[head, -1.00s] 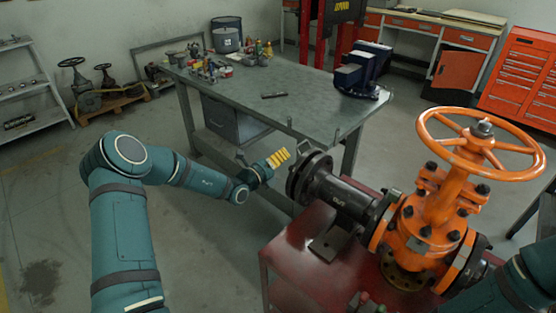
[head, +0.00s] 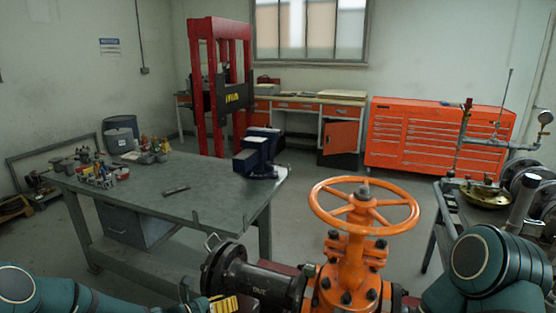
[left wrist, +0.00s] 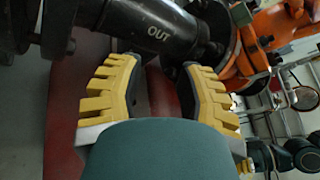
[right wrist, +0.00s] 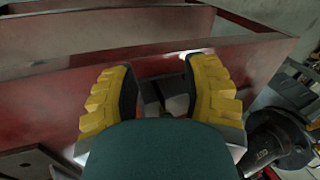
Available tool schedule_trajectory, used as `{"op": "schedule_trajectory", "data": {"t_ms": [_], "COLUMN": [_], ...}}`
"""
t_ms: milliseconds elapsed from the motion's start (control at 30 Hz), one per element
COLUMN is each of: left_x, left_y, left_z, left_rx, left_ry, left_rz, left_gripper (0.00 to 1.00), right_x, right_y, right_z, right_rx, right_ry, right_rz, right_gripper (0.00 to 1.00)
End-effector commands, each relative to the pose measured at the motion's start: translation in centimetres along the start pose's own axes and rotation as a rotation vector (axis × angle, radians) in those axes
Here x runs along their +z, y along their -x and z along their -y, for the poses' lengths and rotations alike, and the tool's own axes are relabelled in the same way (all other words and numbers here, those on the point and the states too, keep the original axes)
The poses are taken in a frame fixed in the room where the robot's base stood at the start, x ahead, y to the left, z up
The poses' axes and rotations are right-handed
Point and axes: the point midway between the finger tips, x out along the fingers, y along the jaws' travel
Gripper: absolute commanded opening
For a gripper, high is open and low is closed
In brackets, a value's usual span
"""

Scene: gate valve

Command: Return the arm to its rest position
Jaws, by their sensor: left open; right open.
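The orange gate valve (head: 350,262) with its orange handwheel (head: 363,207) stands at the lower centre right in the head view. A black flanged pipe marked OUT (head: 262,284) joins it on the left. My left gripper (head: 222,303) shows at the bottom edge in the head view, beside the pipe. In the left wrist view its yellow-padded fingers (left wrist: 160,80) are apart and empty, with the black pipe (left wrist: 155,32) beyond them. My right gripper is outside the head view. In the right wrist view its fingers (right wrist: 160,75) are apart, facing a red metal stand (right wrist: 70,95).
A grey workbench (head: 150,205) with a blue vise (head: 258,152) stands at the left. A red press (head: 220,90) and an orange tool cabinet (head: 435,135) stand behind. A cart with pipe fittings (head: 485,195) is at the right. Open floor lies behind the valve.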

Motion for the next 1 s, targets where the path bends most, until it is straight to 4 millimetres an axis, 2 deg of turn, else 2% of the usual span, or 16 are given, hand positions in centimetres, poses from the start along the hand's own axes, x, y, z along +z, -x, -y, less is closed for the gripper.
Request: {"op": "schedule_trajectory", "data": {"t_ms": [33, 100, 200, 300, 400, 500, 600, 800, 900, 1000], "left_x": [-3.0, -7.3, -12.8, -17.3, -20.7, -23.1, -24.6, -25.6, -25.6, -25.6], "left_y": [-0.4, -0.2, 1.0, 2.9, 4.9, 6.8, 8.3, 9.5, 9.6, 9.7], "left_z": [1.8, 3.9, 6.0, 7.3, 7.8, 8.1, 8.3, 9.3, 9.9, 10.3], "left_rx": [-0.039, -0.100, -0.197, -0.307, -0.427, -0.555, -0.687, -0.895, -0.951, -0.978], "left_ry": [-0.105, -0.278, -0.540, -0.816, -1.104, -1.403, -1.705, -2.206, -2.355, -2.431], "left_rz": [-0.113, -0.271, -0.470, -0.636, -0.766, -0.857, -0.898, -0.849, -0.802, -0.771], "left_gripper": [0.36, 0.36, 0.36, 0.36, 0.36, 0.36, 0.36, 0.36, 0.36, 0.36], "right_x": [0.0, 0.0, 0.0, 0.0, 0.0, 0.0, 0.0, 0.0, 0.0, 0.0], "right_y": [0.0, 0.0, 0.0, 0.0, 0.0, 0.0, 0.0, 0.0, 0.0, 0.0], "right_z": [0.0, 0.0, 0.0, 0.0, 0.0, 0.0, 0.0, 0.0, 0.0, 0.0], "right_rx": [0.000, 0.000, 0.000, 0.000, 0.000, 0.000, 0.000, 0.000, 0.000, 0.000], "right_ry": [0.000, 0.000, 0.000, 0.000, 0.000, 0.000, 0.000, 0.000, 0.000, 0.000], "right_rz": [0.000, 0.000, 0.000, 0.000, 0.000, 0.000, 0.000, 0.000, 0.000, 0.000], "right_gripper": [0.47, 0.47, 0.47, 0.47, 0.47, 0.47, 0.47, 0.47, 0.47, 0.47]}}
